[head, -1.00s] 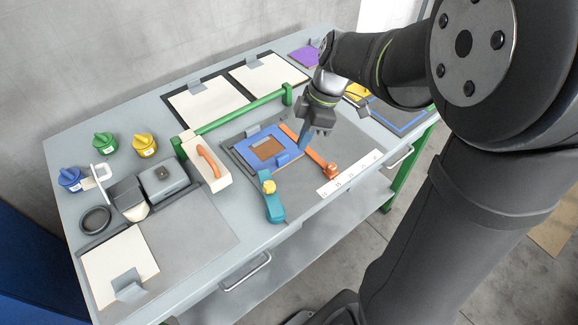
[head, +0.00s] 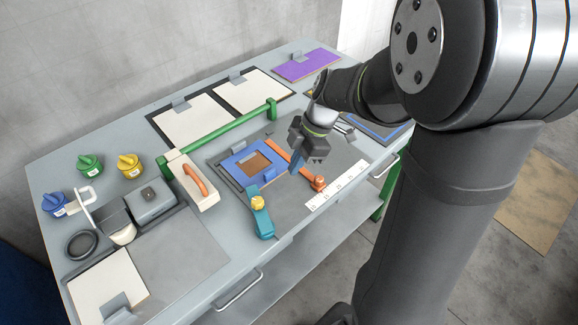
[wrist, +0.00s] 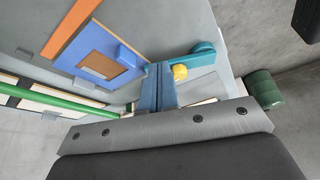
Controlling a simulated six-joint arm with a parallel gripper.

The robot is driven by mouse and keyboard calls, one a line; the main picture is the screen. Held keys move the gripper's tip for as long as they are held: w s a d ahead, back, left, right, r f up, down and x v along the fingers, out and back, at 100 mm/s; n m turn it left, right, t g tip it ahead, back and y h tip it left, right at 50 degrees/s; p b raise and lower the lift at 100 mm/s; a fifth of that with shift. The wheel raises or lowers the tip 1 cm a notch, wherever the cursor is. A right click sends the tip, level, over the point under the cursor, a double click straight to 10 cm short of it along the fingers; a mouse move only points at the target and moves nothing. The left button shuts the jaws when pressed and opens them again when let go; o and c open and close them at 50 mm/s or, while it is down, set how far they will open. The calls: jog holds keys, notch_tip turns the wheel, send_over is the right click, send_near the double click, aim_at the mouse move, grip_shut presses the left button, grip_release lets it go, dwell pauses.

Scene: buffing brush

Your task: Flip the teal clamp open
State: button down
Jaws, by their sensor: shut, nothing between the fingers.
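The teal clamp (head: 263,221) lies at the near corner of the blue frame (head: 236,165), pointing toward the table's front edge, with a yellow knob (head: 257,202) on it. In the wrist view the teal clamp (wrist: 204,53) and its yellow knob (wrist: 180,72) show just beyond my fingers, whose tips hide part of its left end. My gripper (head: 295,166) is shut and empty, with blue fingers pointing down. It is above the work area near the orange bar, to the right of the clamp and apart from it in the head view. The fingers (wrist: 158,88) sit together in the wrist view.
An orange bar (head: 300,165) runs along the frame's right side. A white ruled strip (head: 336,186) lies to the right. A green rail (head: 226,130) and a block with an orange handle (head: 195,180) stand behind and left. Grey mat is clear right of the clamp.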

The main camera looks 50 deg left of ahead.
aim_at(258, 207)
jog(key=x, duration=0.7)
jog(key=shift+s+f, duration=0.1)
jog(key=shift+f, duration=0.15)
jog(key=shift+s+a, duration=0.2)
jog(key=shift+s, duration=0.35)
jog(key=shift+s+a, duration=0.2)
jog(key=shift+s, duration=0.35)
jog(key=shift+s+a, duration=0.35)
jog(key=shift+s, duration=0.4)
